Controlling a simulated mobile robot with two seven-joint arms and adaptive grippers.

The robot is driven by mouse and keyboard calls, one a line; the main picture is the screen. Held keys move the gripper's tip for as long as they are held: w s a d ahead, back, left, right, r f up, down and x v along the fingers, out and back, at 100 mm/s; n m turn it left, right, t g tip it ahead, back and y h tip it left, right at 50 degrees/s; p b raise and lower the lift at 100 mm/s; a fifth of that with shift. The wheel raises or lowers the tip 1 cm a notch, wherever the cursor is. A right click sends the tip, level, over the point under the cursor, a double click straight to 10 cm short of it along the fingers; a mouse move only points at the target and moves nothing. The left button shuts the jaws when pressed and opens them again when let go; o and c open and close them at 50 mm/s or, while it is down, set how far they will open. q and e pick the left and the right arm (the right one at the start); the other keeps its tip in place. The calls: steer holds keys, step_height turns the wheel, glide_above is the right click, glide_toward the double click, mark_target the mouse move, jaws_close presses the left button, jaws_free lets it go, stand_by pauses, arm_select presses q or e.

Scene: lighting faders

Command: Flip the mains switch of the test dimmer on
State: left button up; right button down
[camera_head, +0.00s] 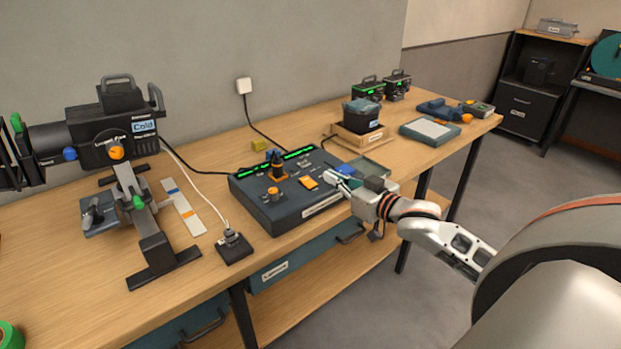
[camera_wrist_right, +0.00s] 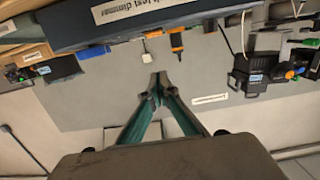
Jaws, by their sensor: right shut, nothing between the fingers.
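The test dimmer (camera_head: 256,207) is a dark blue-grey console on the bench in the head view, with green lit strips along its back. It bears an orange rocker-like part (camera_head: 308,183), a round orange knob (camera_head: 272,192) and an upright black-and-orange part (camera_head: 277,168). I cannot tell for sure which is the mains switch or its position. My right gripper (camera_head: 335,178) is shut and empty at the console's right front, beside the orange rocker-like part; contact is unclear. In the wrist view its fingertips (camera_wrist_right: 157,88) meet, below the console's labelled front (camera_wrist_right: 150,10). My left gripper is out of view.
A spotlight (camera_head: 95,135) on a stand is at the left, near a black socket block (camera_head: 234,247) with a white cable. Right of the console are a wooden stand with a dark box (camera_head: 361,113) and a grey tray (camera_head: 430,131). Blue drawers are below the bench.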

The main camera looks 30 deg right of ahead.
glide_above(310, 183)
steer(key=shift+s+f, duration=0.4)
steer(key=shift+f, duration=0.05)
step_height(310, 183, down, 3)
steer(key=shift+w+r, duration=0.1)
steer(key=shift+w, duration=0.05)
steer(key=shift+w+f+b, duration=0.1)
steer(key=shift+f+b, duration=0.2)
steer(key=shift+f, duration=0.4)
